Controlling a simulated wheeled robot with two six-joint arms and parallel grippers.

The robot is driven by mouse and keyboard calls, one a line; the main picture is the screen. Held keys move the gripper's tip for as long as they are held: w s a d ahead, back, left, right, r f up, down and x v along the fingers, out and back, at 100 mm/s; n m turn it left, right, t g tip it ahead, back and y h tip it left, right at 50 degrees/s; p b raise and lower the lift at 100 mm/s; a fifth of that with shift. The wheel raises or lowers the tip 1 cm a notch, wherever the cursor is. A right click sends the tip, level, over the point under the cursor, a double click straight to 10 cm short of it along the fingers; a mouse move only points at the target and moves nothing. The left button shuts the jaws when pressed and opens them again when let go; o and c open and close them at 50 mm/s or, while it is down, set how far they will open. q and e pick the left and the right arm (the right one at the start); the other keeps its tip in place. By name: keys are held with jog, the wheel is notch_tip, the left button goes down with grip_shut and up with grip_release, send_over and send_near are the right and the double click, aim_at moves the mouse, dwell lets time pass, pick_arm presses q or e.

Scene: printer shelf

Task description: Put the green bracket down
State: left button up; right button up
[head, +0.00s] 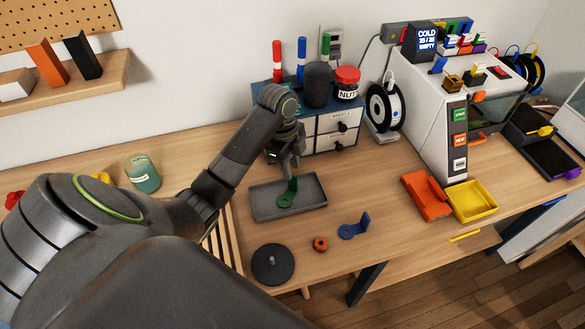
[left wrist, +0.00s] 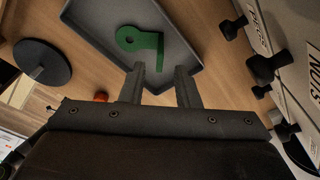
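The green bracket (head: 287,198) rests in the grey tray (head: 262,211), its flat ring end on the tray floor and its tab standing up. In the left wrist view the bracket (left wrist: 147,42) lies inside the tray (left wrist: 92,14), just beyond my fingertips. My left gripper (head: 289,168) points down over the tray, right above the bracket's tab. In the left wrist view my left gripper's fingers (left wrist: 160,72) are apart, with the end of the tab between them and a gap on both sides. My right gripper is not in view.
A drawer unit (head: 328,133) stands close behind the tray, with a dark cup and a nuts jar (head: 346,83) on top. A black disc (head: 273,264), an orange ring (head: 321,244) and a blue bracket (head: 354,229) lie in front. A green jar (head: 143,173) stands left.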

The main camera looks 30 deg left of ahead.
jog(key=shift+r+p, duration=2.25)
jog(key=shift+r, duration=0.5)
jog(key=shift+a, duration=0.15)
